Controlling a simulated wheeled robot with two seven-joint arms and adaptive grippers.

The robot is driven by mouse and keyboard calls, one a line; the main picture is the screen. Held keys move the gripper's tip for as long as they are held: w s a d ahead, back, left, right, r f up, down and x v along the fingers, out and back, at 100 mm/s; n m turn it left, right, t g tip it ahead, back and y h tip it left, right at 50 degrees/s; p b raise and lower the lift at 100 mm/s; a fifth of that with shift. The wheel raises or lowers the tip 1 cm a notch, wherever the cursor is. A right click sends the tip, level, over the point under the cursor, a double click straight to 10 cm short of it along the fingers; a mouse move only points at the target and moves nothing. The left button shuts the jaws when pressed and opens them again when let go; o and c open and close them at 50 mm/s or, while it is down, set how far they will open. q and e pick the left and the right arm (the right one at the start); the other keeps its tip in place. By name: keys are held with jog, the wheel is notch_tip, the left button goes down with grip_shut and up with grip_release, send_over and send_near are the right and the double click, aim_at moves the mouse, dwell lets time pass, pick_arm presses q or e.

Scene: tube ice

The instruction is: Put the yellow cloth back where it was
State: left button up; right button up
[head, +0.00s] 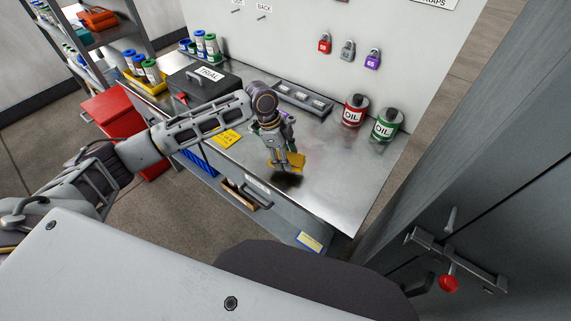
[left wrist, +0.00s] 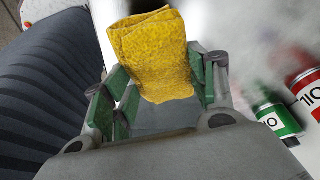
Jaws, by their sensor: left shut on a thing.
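The yellow cloth (left wrist: 155,55) is folded and held between the green-padded fingers of my left gripper (left wrist: 160,90) in the left wrist view. In the head view the left gripper (head: 284,164) points down over the front part of the metal workbench (head: 335,170), with the cloth (head: 295,160) showing at its fingertips. A dark shadow lies on the bench under it. I cannot tell if the cloth touches the bench. My right gripper is not in view.
A yellow note (head: 226,138) lies left of the gripper. A dark TRIAL box (head: 203,82), a grey tray (head: 304,97), a red oil can (head: 353,110) and a green oil can (head: 387,124) stand on the bench. Padlocks (head: 347,49) hang on the wall. A drawer (head: 256,190) is below the bench's front edge.

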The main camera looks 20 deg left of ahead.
pick_arm(q)
jog(key=shift+f, duration=2.25)
jog(key=o, duration=1)
jog(key=shift+f, duration=0.1)
jog(key=v, duration=1.2)
